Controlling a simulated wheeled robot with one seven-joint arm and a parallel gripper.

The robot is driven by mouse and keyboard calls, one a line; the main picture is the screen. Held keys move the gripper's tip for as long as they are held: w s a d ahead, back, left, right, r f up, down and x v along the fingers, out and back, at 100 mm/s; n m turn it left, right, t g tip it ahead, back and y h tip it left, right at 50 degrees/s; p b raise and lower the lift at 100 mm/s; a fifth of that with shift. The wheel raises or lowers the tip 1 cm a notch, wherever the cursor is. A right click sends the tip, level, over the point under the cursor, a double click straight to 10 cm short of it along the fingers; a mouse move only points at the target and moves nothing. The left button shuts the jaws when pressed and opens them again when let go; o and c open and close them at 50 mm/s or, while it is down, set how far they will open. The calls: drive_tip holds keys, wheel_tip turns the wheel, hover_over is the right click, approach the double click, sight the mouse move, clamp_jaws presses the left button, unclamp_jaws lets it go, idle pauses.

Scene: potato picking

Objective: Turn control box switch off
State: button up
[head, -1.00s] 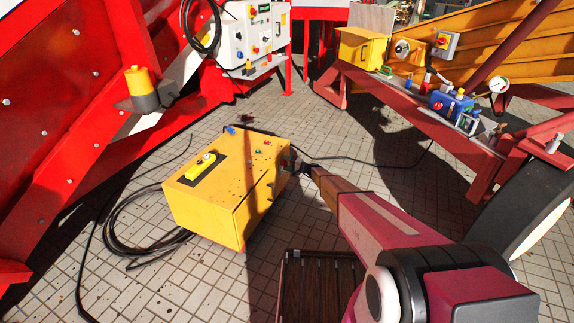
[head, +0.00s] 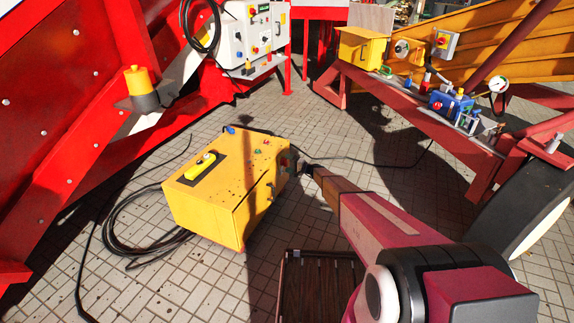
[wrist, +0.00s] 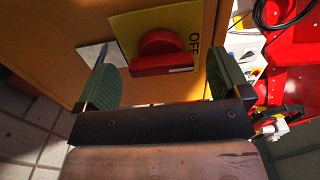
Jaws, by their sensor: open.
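The yellow control box (head: 215,205) stands on the paved floor at the middle left of the head view. Its switch, a red rotary knob (wrist: 160,52) on a yellow plate (wrist: 198,22) marked OFF, shows close up in the wrist view. The knob's raised bar lies nearly level in that picture. My gripper (wrist: 162,70) is open, with one green finger on each side of the knob and visible gaps to it. In the head view my gripper (head: 303,166) is at the box's right end, where its fingers are hard to make out.
A white panel (head: 237,42) on a red frame stands behind the box. A red rail (head: 405,108) with valves and a gauge (head: 498,85) runs at the right. Black cable (head: 120,225) lies on the floor at left. A dark slatted crate (head: 300,285) sits at front.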

drive_tip(key=v, duration=0.9)
drive_tip(key=shift+d, duration=0.1)
drive_tip(key=shift+s, duration=0.1)
drive_tip(key=s+d+r+n+g+h, duration=0.15)
drive_tip(key=s+r, duration=0.25)
drive_tip(key=s, duration=0.4)
drive_tip(key=s+d+r+n+g+h, duration=0.1)
drive_tip(key=s+d+r+g+h, duration=0.15)
drive_tip(key=s+r, duration=0.45)
drive_tip(key=s+d+r+n+g+h, duration=0.1)
drive_tip(key=s+r+g+h, duration=0.15)
drive_tip(key=s, duration=0.75)
drive_tip(key=s+d+r+h, duration=0.3)
drive_tip(key=s+d, duration=0.1)
drive_tip(key=s, duration=0.4)
drive_tip(key=s+d+r+h, duration=0.4)
drive_tip(key=s+d, duration=0.1)
drive_tip(key=s, duration=0.3)
drive_tip(key=s+d+r+h, duration=0.3)
drive_tip(key=s+d+r, duration=0.1)
drive_tip(key=s, duration=0.4)
drive_tip(key=shift+d+r, duration=0.2)
drive_tip(key=shift+d, duration=0.3)
drive_tip(key=shift+h, duration=0.25)
